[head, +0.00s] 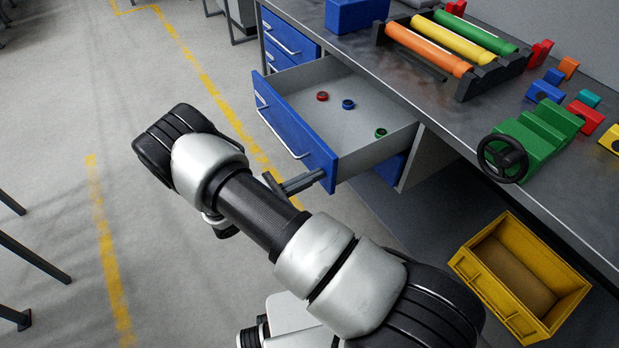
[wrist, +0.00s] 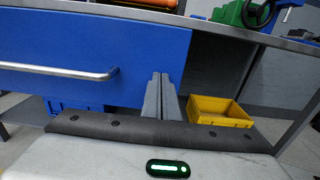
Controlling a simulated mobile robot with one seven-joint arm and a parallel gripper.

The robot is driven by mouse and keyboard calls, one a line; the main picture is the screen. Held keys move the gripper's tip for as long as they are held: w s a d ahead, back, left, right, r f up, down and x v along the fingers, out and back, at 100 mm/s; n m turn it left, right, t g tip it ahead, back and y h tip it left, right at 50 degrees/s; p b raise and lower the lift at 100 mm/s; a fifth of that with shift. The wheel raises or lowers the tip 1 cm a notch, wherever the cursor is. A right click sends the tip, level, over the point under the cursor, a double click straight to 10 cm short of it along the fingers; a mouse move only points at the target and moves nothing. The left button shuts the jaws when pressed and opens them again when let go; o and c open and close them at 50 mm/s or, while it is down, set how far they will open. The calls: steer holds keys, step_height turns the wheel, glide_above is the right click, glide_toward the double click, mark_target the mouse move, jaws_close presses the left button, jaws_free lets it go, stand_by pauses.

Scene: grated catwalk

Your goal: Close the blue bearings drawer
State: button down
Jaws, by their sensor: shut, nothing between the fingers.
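The blue-fronted drawer (head: 325,165) is pulled well out from under the bench top in the head view. Its grey inside holds a red ring (head: 322,96), a blue ring (head: 348,104) and a green ring (head: 381,133). Its blue front with a pale bar handle fills the left of the wrist view (wrist: 60,45). My gripper (head: 319,177) is shut and empty at the right end of the drawer front, low on its outer face. In the wrist view the closed fingers (wrist: 160,80) overlap the front's right edge, right of the handle. I cannot tell whether they touch it.
The metal bench top (head: 450,120) carries coloured rollers in a black rack (head: 440,45), a green block model with a black wheel (head: 535,140) and several small blocks. A yellow bin (head: 480,258) sits below at right.

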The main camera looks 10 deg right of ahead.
steer(key=b, duration=0.3)
glide_toward(393, 137)
steer(key=w+d+f, duration=0.1)
steer(key=w+d, duration=0.1)
steer(key=d, duration=0.1)
steer(key=w+d+f, duration=0.1)
steer(key=d, duration=0.3)
steer(key=w+d+f, duration=0.1)
steer(key=w+d, duration=0.1)
steer(key=d, duration=0.1)
steer(key=shift+w+d+f, duration=0.25)
steer(key=shift+w+d, duration=0.1)
steer(key=shift+d, duration=0.05)
steer(key=shift+w+d+r, duration=0.15)
steer(key=shift+d, duration=0.15)
steer(key=shift+d+r, duration=0.1)
